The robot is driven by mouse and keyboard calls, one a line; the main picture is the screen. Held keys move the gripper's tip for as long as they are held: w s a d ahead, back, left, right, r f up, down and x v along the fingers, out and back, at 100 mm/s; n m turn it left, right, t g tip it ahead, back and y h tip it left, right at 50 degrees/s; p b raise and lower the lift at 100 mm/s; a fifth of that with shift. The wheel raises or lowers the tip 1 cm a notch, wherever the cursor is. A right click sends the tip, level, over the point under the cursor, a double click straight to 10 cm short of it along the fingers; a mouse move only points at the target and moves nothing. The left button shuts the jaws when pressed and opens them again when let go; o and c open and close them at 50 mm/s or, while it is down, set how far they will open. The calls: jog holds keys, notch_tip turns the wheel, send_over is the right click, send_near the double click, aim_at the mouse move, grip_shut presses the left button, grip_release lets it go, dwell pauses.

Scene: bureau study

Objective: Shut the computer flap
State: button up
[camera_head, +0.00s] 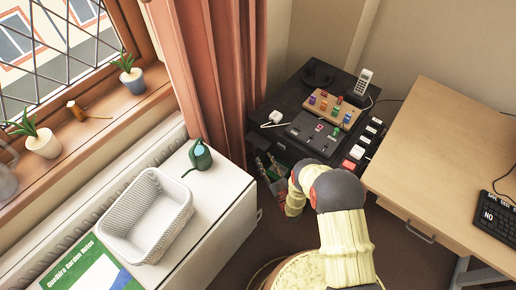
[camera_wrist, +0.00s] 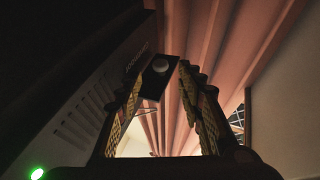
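My gripper (camera_wrist: 163,78) shows in the wrist view with its two ridged fingers apart and nothing clearly held between them. A pale vented panel (camera_wrist: 85,120), which looks like the computer's casing, runs along the left of that view. A small dark plate (camera_wrist: 157,76) with a pale round disc shows beyond and between the fingertips; it may be the flap, but I cannot tell, nor whether a finger touches it. In the head view my arm reaches down beside the black cabinet (camera_head: 292,98), with my gripper (camera_head: 268,170) partly hidden. The computer is not clearly visible there.
A phone (camera_head: 363,82), a peg board (camera_head: 334,108) and a dark control panel (camera_head: 318,131) crowd the cabinet top. A wooden desk (camera_head: 440,140) stands to the right. A white cabinet with a basket (camera_head: 147,215) and green watering can (camera_head: 200,156) stands left. Pink curtains (camera_head: 215,70) hang close behind.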

aim_at(258, 142)
jog(key=b+x, duration=0.1)
jog(key=x, duration=0.5)
jog(key=shift+b, duration=0.4)
jog(key=shift+c, duration=0.6)
jog(key=c, duration=0.7)
grip_shut()
